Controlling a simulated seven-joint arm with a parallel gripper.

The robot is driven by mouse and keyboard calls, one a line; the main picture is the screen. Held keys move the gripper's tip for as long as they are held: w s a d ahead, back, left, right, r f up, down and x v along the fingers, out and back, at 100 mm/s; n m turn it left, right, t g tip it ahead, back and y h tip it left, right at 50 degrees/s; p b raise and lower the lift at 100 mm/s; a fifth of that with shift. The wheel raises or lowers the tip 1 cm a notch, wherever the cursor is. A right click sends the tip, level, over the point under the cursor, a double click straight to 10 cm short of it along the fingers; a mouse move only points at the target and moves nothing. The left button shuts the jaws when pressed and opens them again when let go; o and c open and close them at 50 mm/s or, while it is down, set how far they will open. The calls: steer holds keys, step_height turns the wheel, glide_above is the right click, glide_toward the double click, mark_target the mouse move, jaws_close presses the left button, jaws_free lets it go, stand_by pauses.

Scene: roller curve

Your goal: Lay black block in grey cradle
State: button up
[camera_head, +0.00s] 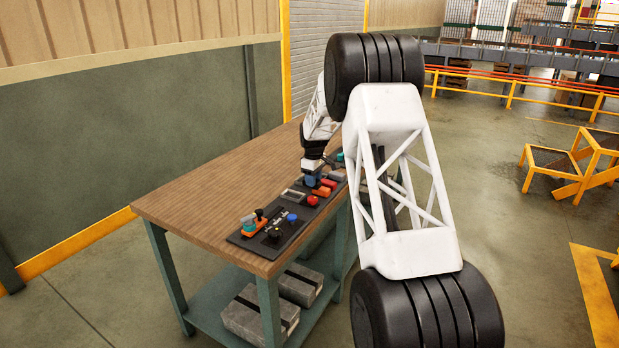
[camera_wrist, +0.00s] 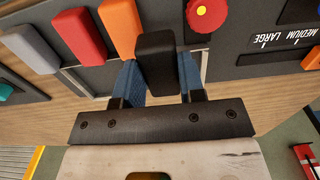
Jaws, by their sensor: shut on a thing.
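My gripper (camera_wrist: 156,76) has its blue fingers closed on the two sides of the black block (camera_wrist: 154,52) in the wrist view. The block sticks out beyond the fingertips. In the head view my gripper (camera_head: 310,180) is low over the far part of the dark board, and the block is hard to make out there. In the wrist view the fingers hide most of what is beneath; I cannot tell whether the block touches anything.
A grey block (camera_wrist: 29,50), a red block (camera_wrist: 83,35) and an orange block (camera_wrist: 117,30) stand in a row beside the gripper. A red knob (camera_wrist: 208,12) is at the upper right. A blue button (camera_head: 292,218) is nearer on the board. The wooden table top (camera_head: 215,185) is bare to the left.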

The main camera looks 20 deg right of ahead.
steer(key=shift+w+d+f, duration=0.15)
steer(key=shift+w+d, duration=0.05)
steer(key=shift+w, duration=1.45)
steer(key=shift+w+d+f, duration=0.2)
steer(key=shift+w, duration=1.45)
steer(key=shift+w+d+f, duration=0.15)
steer(key=shift+w+d, duration=0.05)
steer(key=shift+w, duration=1.45)
steer(key=shift+w, duration=0.2)
steer(key=shift+w+f, duration=0.15)
steer(key=shift+f, duration=1.6)
steer(key=shift+f, duration=0.15)
steer(key=o, duration=0.9)
steer(key=shift+o, duration=0.2)
step_height(320, 180, up, 12)
